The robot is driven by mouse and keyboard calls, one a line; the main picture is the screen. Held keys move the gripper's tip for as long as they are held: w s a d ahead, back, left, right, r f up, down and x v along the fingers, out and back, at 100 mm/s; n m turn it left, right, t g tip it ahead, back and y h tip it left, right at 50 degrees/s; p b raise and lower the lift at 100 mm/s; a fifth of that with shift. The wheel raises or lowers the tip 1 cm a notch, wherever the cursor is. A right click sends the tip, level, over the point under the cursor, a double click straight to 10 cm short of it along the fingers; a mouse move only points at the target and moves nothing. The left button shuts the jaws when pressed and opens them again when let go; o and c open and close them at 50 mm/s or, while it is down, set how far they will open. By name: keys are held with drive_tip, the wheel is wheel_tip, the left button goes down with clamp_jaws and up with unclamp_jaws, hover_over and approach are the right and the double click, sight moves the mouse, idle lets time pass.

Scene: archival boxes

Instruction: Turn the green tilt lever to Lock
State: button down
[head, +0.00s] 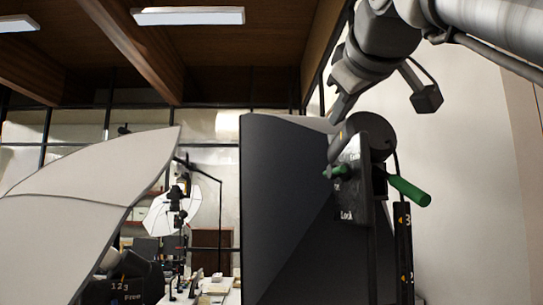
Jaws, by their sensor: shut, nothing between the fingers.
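A smaller green part (335,172) shows on the left side of the same bracket. The plate (347,190) carries the word "Lock" near its lower end; the marking higher up is too small to read. My gripper (337,112) comes in from the upper right. Its fingers are shut and empty, pointing down and left, above the bracket and apart from the lever.
The black panel (282,200) fills the centre beside the bracket. A round dark part (368,135) sits atop the bracket, close below my gripper. A pale panel (70,225) stands at left, with a dark unit (125,285) marked "Free" below. The right wall side looks clear.

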drive_tip(key=p, duration=0.2)
hover_over(339, 172)
drive_tip(key=s+a, duration=0.1)
drive_tip(key=a, duration=0.2)
wheel_tip(339, 172, down, 2)
drive_tip(key=f, duration=0.1)
drive_tip(key=d+f, duration=0.1)
drive_tip(key=d+f+b, duration=0.1)
drive_tip(key=shift+s+d+f, duration=0.2)
drive_tip(key=shift+s, duration=0.05)
drive_tip(key=shift+f, duration=0.1)
drive_tip(key=shift+f+b, duration=0.1)
drive_tip(key=shift+b, duration=0.75)
